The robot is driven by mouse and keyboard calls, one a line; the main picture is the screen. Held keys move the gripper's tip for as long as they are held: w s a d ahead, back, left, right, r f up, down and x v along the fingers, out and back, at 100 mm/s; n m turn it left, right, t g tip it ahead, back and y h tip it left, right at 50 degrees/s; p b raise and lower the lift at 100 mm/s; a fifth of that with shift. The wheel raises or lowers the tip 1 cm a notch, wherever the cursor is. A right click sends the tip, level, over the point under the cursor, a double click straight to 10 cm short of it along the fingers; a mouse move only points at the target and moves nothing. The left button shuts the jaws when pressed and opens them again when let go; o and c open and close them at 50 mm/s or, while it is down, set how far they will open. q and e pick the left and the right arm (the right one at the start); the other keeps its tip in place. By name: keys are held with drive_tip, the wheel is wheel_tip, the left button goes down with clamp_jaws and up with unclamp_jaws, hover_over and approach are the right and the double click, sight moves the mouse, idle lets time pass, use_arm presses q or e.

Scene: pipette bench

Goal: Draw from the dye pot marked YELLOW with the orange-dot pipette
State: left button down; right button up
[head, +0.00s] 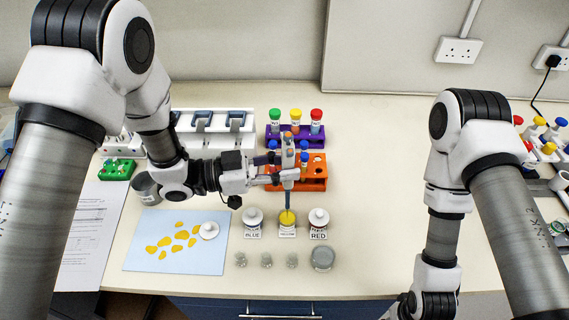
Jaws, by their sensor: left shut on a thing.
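My left gripper (286,176) is shut on an upright pipette (288,155) with a grey-white body, an orange mark near its top and a blue lower part. The pipette's lower end reaches down to the open yellow pot (287,217). Its tip appears to be in the yellow dye, though its exact depth is hard to see.
A white lid (209,230) lies on the pale blue mat (140,262) beside yellow blobs. Small clear cups and a grey round dish (322,258) stand in front of the pots. An orange rack (316,184) and a purple rack (272,139) stand behind. Bench right of the pots is clear.

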use_arm(q)
drive_tip(key=shift+f+b, duration=0.45)
drive_tip(key=shift+f, duration=0.15)
use_arm(e)
drive_tip(key=shift+f, duration=0.45)
clamp_jaws()
use_arm(q)
drive_tip(key=shift+r, duration=0.1)
use_arm(e)
drive_tip(key=shift+r, duration=0.1)
idle(0.6)
